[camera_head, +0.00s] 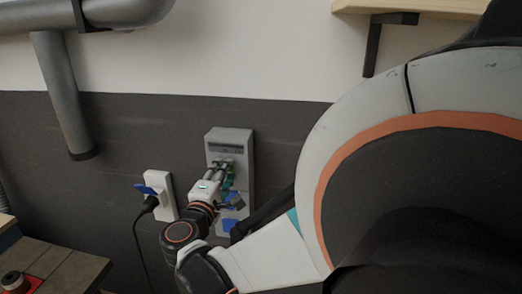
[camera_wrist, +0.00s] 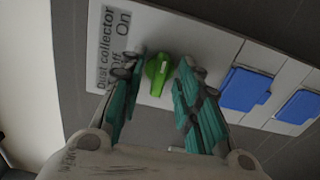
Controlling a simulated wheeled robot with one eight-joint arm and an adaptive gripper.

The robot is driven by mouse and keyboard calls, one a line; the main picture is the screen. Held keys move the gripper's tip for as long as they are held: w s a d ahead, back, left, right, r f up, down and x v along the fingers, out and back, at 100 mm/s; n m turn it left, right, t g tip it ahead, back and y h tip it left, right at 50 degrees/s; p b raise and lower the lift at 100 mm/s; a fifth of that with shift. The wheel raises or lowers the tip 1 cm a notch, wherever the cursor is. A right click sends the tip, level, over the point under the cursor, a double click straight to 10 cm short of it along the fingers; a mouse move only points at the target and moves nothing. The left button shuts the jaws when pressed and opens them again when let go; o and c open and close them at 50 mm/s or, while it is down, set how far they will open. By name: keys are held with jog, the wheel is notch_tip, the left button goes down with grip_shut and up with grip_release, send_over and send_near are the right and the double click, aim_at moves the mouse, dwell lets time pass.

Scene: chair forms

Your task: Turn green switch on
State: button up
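The green switch (camera_wrist: 158,73) is a rotary knob on a grey wall panel (camera_wrist: 177,30), beside a label reading "Dust collector" with "Off" and "On". In the wrist view the knob sits between the fingertips of my gripper (camera_wrist: 158,78), with a visible gap to each finger. The gripper is open, with teal inner pads. In the head view my gripper (camera_head: 224,170) is at the upper part of the grey panel (camera_head: 215,137) and hides the knob.
Blue socket covers (camera_wrist: 244,88) are on the same panel beside the switch. A white socket with a plug and black cable (camera_head: 160,192) is left of the panel. A wooden table (camera_head: 65,268) is at lower left. A shelf (camera_head: 420,8) is at upper right.

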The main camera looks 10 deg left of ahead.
grip_shut()
jog(key=shift+m, duration=0.3)
grip_release()
dwell(0.5)
